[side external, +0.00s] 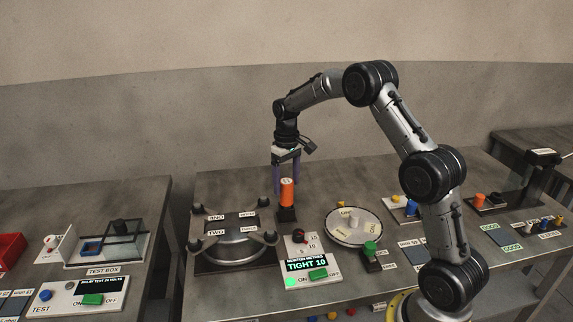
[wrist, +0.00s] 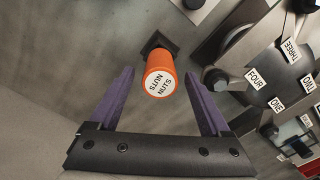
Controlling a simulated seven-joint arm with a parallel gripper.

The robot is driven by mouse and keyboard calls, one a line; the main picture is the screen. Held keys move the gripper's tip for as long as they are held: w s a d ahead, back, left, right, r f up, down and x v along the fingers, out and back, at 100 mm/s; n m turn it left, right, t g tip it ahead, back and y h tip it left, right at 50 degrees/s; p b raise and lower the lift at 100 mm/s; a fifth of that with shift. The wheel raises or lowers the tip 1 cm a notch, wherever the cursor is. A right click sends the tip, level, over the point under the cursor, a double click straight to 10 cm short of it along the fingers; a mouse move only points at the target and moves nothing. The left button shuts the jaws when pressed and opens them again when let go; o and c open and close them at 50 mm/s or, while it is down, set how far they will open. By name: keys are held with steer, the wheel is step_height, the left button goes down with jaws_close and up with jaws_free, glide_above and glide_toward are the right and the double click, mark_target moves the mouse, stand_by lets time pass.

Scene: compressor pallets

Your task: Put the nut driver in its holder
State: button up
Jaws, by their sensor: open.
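The orange nut driver (side external: 287,194) stands upright in a black holder (side external: 287,215), beside the compressor on the table. In the wrist view, the nut driver (wrist: 161,79) shows its white top marked NUTS, and part of the dark holder (wrist: 158,43) shows past it. My gripper (side external: 286,188) is open and points down at the nut driver's upper end. In the wrist view, the nut driver appears between the two purple fingers of my gripper (wrist: 159,74), with a gap on each side. The driver's lower end is hidden in the holder.
The compressor (side external: 232,240) with numbered labels stands just left of the holder. A round labelled dish (side external: 352,227) and a green-knobbed tool (side external: 370,248) are to the right. A test box (side external: 103,270) is on the left table.

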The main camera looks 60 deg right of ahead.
step_height(320, 180, up, 12)
steer(key=s+a+r+t, duration=0.1)
steer(key=s+a+r, duration=0.3)
steer(key=a+r, duration=0.1)
steer(key=s+a+r+n+t, duration=0.15)
steer(key=s+a+r, duration=0.25)
steer(key=s+a, duration=0.4)
steer(key=s+a+f+t, duration=0.1)
steer(key=s+a+f, duration=0.1)
steer(key=s, duration=0.7)
steer(key=s+a+f+t, duration=0.2)
steer(key=s+a+f, duration=0.1)
steer(key=s, duration=0.6)
steer(key=shift+s+a+f+n, duration=0.3)
steer(key=shift+a+f+n, duration=0.05)
steer(key=shift+f, duration=0.15)
